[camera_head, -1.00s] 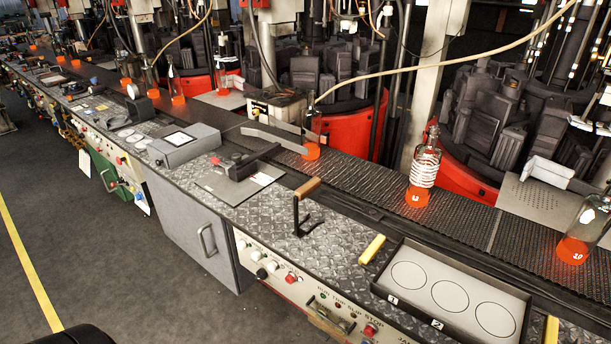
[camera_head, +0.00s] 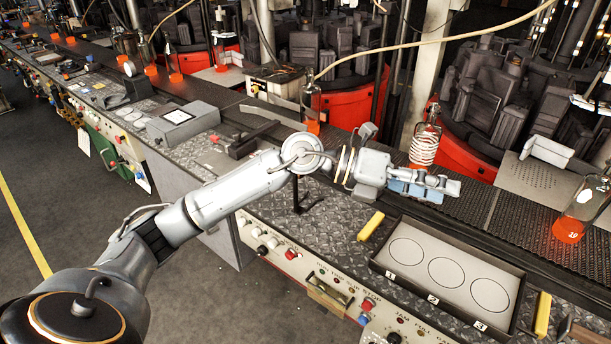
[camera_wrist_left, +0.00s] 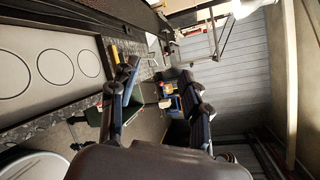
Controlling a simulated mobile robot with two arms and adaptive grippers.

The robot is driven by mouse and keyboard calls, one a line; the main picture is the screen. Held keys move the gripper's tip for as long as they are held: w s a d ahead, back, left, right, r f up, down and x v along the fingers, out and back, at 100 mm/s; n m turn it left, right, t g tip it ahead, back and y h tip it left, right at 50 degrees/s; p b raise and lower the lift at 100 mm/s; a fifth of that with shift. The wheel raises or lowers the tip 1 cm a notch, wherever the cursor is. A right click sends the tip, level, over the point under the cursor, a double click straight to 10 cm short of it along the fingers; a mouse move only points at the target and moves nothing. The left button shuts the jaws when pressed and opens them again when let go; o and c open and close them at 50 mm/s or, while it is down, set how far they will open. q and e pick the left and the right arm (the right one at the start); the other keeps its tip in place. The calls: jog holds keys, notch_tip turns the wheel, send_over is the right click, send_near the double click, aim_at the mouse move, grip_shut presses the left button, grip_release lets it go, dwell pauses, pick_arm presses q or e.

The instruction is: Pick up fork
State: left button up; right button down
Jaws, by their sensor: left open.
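The fork (camera_head: 297,195), a thin black metal tool, stands on the diamond-plate bench. Its upper part and wooden handle are hidden behind my left arm in the head view. My left gripper (camera_head: 440,188) is past the fork on its right, over the bench beside the conveyor and in front of the spiral-wrapped bottle. It is open and empty. In the left wrist view the two fingers of my left gripper (camera_wrist_left: 163,80) are spread apart, with nothing held between them. I cannot make out the fork clearly there. My right gripper is not in view.
A shallow tray (camera_head: 412,279) with printed circles lies at the front right, with yellow bars (camera_head: 370,226) at its ends. The spiral-wrapped bottle (camera_head: 424,149) and an orange-bottomed bottle (camera_head: 572,219) stand on the conveyor (camera_head: 500,211). A grey box (camera_head: 183,122) sits left.

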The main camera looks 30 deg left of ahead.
pick_arm(q)
jog(key=w+a+n+g+y, duration=0.15)
jog(key=a+y, duration=1.35)
jog(key=a, duration=1.6)
jog(key=shift+n, duration=0.35)
jog(key=x, duration=0.2)
jog(key=p+x, duration=0.1)
jog(key=x, duration=0.5)
jog(key=shift+w+d+f, duration=0.1)
jog(key=shift+w+d, duration=0.05)
jog(key=shift+w, duration=0.3)
jog(key=shift+w+f+p, duration=0.2)
jog(key=shift+f+p, duration=0.1)
jog(key=shift+f, duration=0.2)
jog(key=shift+w+d+f, duration=0.15)
jog(key=shift+f, duration=0.15)
jog(key=p+x, duration=0.2)
jog(key=x, duration=0.1)
jog(key=shift+w+f, duration=0.2)
jog(key=shift+f, duration=0.05)
jog(key=shift+w+f, duration=0.15)
jog(key=shift+f, duration=0.25)
grip_shut()
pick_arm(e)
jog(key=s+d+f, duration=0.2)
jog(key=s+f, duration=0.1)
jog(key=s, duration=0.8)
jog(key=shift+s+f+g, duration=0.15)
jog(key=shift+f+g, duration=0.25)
